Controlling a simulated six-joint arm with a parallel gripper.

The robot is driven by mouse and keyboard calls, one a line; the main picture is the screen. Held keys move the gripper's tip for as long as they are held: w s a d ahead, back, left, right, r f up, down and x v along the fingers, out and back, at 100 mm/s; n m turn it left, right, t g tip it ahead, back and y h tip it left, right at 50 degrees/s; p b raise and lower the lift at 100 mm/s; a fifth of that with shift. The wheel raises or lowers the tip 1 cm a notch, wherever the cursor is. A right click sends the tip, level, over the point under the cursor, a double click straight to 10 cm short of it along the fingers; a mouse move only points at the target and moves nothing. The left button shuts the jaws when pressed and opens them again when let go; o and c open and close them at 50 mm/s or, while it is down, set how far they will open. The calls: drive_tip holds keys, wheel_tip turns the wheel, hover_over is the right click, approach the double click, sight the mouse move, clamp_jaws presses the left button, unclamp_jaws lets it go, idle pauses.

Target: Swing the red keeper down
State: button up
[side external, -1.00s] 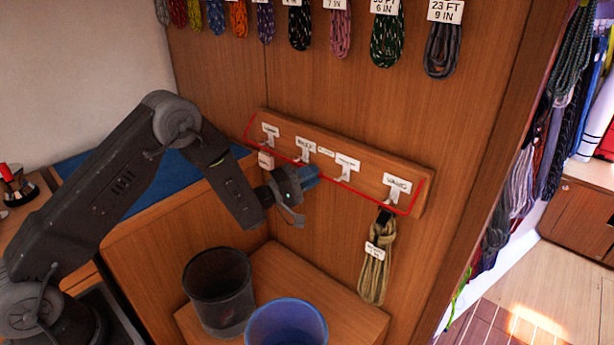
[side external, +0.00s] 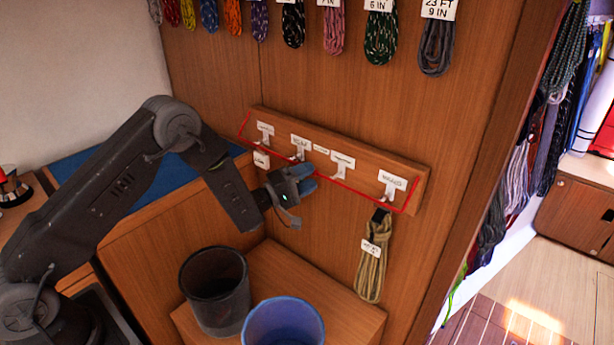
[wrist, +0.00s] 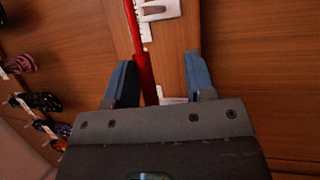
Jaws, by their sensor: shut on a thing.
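The red keeper (side external: 355,191) is a thin red bar with bent ends at both ends of the wooden hook board (side external: 360,151). It runs along the lower front of the board, across the row of metal hooks, below most of the labels. My gripper (side external: 306,178) is at the bar's middle, just below the board, and hides part of it. In the wrist view the keeper's thicker red part (wrist: 144,72) passes between my blue fingers (wrist: 160,80), nearer the left one. A tan rope coil (side external: 371,268) hangs below the rightmost hook.
A black bin (side external: 215,290) and a blue bin (side external: 283,325) stand on the wooden ledge below. Several coloured coils (side external: 380,40) hang along the top of the panel. More ropes hang at right. The panel between board and upper coils is clear.

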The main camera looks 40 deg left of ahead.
drive_tip(key=shift+s+f, duration=0.1)
drive_tip(key=shift+f, duration=0.25)
drive_tip(key=v, duration=1.3)
drive_tip(key=shift+s+a+r, duration=0.2)
drive_tip(key=shift+s, duration=0.05)
drive_tip(key=s+d+r+m+g+h, duration=0.2)
drive_tip(key=d+r+m+g+h, duration=0.4)
drive_tip(key=d+r+g+h, duration=0.45)
drive_tip(key=s+d+r+m+g+y, duration=0.2)
drive_tip(key=s+d+r+m+g, duration=0.4)
drive_tip(key=s+r, duration=0.25)
drive_tip(key=s+m+g+y, duration=0.1)
drive_tip(key=s+g+y, duration=0.1)
drive_tip(key=s+y, duration=0.8)
drive_tip(key=s+a+r+t+y, duration=0.1)
drive_tip(key=s+a+t+y, duration=0.3)
drive_tip(key=a, duration=0.5)
drive_tip(key=shift+s+a+r+n+t+y, duration=0.35)
drive_tip(key=shift+t+y, duration=0.4)
drive_tip(key=shift+y, duration=0.4)
